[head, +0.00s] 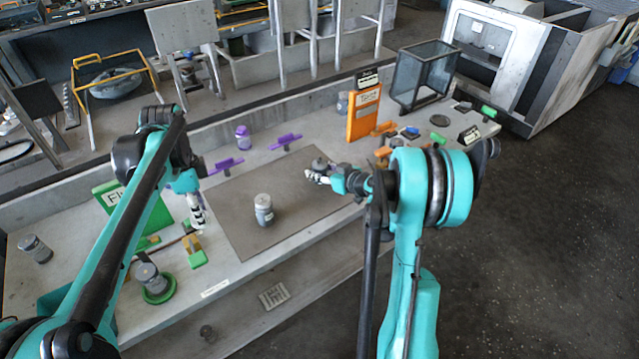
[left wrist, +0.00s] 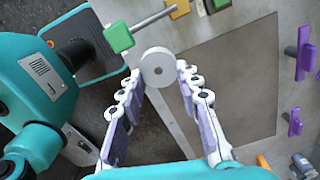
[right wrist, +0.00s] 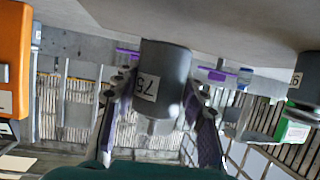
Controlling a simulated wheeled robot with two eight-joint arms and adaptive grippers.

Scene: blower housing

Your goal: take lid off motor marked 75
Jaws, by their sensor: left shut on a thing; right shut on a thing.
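The motor marked 75 (right wrist: 165,75) is a grey cylinder. In the head view, it (head: 320,163) stands at the mat's far right part. My right gripper (head: 314,178) is shut on its side. In the right wrist view it appears upside down, and its narrower upper part shows without a wide cap. My left gripper (head: 199,225) is shut on a round light grey disc with a small dark centre, the lid (left wrist: 157,65), held between its fingertips left of the mat, well apart from the motor. The lid is hard to make out in the head view.
Another grey motor (head: 264,212) with a light cap stands on the brown mat (head: 225,205). A motor on a green base (head: 152,283) and green tools stand at the left. Purple tools (head: 285,141) and a purple-topped item (head: 243,137) lie behind. An orange box (head: 364,115) stands at the right.

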